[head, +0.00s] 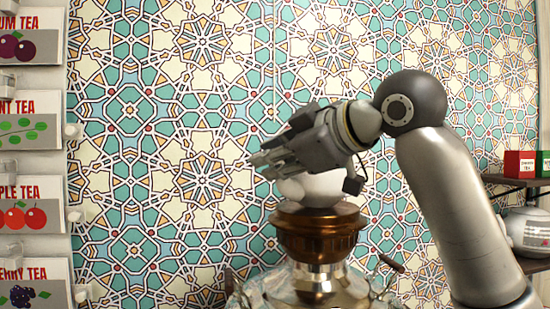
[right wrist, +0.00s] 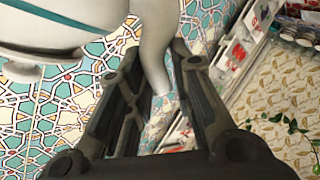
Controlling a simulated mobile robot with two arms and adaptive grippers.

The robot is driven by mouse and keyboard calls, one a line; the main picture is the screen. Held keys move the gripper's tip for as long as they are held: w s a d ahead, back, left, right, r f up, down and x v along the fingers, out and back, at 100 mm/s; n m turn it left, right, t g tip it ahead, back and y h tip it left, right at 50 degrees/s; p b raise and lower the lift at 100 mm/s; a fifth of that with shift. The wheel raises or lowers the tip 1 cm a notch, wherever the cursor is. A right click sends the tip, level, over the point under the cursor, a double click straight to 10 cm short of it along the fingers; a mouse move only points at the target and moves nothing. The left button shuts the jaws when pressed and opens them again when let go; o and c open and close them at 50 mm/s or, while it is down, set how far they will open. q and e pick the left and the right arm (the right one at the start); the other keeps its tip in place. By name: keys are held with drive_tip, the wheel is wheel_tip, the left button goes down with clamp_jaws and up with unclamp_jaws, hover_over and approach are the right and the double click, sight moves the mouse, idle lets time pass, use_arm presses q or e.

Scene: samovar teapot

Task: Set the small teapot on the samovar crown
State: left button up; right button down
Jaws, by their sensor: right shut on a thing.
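The small white teapot (head: 322,188) sits right at the top of the samovar's brown-copper crown (head: 316,232), partly hidden behind my right gripper (head: 265,163). I cannot tell whether its base rests on the crown or hovers just above it. In the right wrist view, the teapot's pale body (right wrist: 50,22) is at the upper left. Its handle (right wrist: 153,62) runs down between the fingers of my right gripper (right wrist: 157,75), which is shut on it. The shiny samovar body (head: 318,285) stands below the crown, cut by the lower edge. My left gripper is out of view.
Labelled fruit tea drawers (head: 30,120) line the left side. A patterned tile wall (head: 180,150) stands behind. A samovar side handle (head: 391,264) sticks out right.

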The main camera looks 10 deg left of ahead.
drive_tip(key=shift+r, duration=0.1)
drive_tip(key=c, duration=1.2)
unclamp_jaws()
drive_tip(key=shift+s, duration=0.1)
drive_tip(key=v, duration=1.2)
